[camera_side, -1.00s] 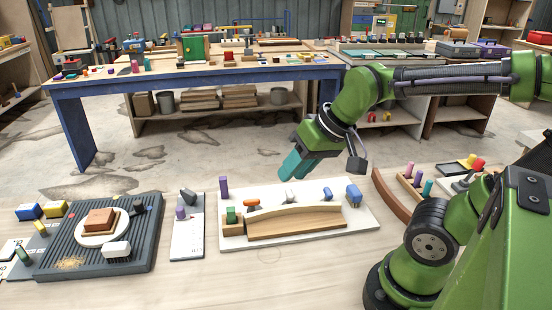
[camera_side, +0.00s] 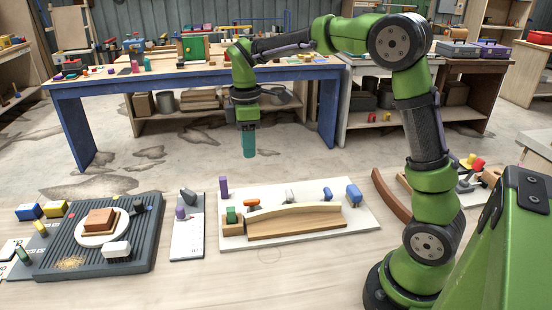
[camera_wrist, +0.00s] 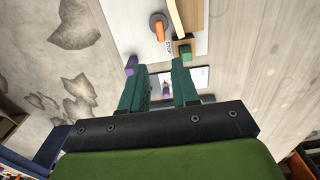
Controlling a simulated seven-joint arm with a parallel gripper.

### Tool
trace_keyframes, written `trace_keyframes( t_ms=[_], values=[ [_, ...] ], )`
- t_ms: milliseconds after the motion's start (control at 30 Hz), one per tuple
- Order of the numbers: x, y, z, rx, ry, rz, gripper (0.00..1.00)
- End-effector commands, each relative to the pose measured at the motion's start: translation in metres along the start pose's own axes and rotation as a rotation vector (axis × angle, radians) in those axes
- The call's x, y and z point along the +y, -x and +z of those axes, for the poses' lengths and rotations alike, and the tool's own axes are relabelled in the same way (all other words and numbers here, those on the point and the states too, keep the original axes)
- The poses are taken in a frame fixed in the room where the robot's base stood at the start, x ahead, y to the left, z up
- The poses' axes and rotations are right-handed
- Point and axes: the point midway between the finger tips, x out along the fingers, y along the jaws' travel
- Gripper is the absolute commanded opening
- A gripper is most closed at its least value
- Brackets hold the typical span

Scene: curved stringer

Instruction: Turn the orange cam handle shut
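The orange cam handle (camera_side: 252,203) lies on the white board (camera_side: 290,242) at the back left of a curved wooden stringer (camera_side: 297,223). In the wrist view the handle (camera_wrist: 160,30) sits on a round grey base, pointing roughly up and down the picture. My gripper (camera_side: 249,156) points down above and behind the board, well clear of the handle. In the wrist view my two teal fingers (camera_wrist: 159,70) stand apart with nothing held between them. A green block (camera_side: 231,215) sits at the stringer's left end.
A purple post (camera_side: 224,187) stands upright near the handle at the board's back left corner. A blue block (camera_side: 353,193) is on the board's right. A dark ribbed platform (camera_side: 140,259) lies to the left. The air around my gripper is clear.

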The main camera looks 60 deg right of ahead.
Motion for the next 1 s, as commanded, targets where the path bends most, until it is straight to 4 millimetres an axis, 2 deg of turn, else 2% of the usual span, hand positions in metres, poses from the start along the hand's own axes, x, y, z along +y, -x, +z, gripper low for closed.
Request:
trace_keyframes(
  t_ms=[600,800,1000],
  values=[
    [-0.001,-0.126,0.0,-0.002,-0.003,-0.004,0.3],
    [-0.001,-0.152,0.0,-0.001,-0.004,-0.002,0.3],
    [0.0,-0.16,0.0,0.001,-0.004,0.0,0.3]
  ],
)
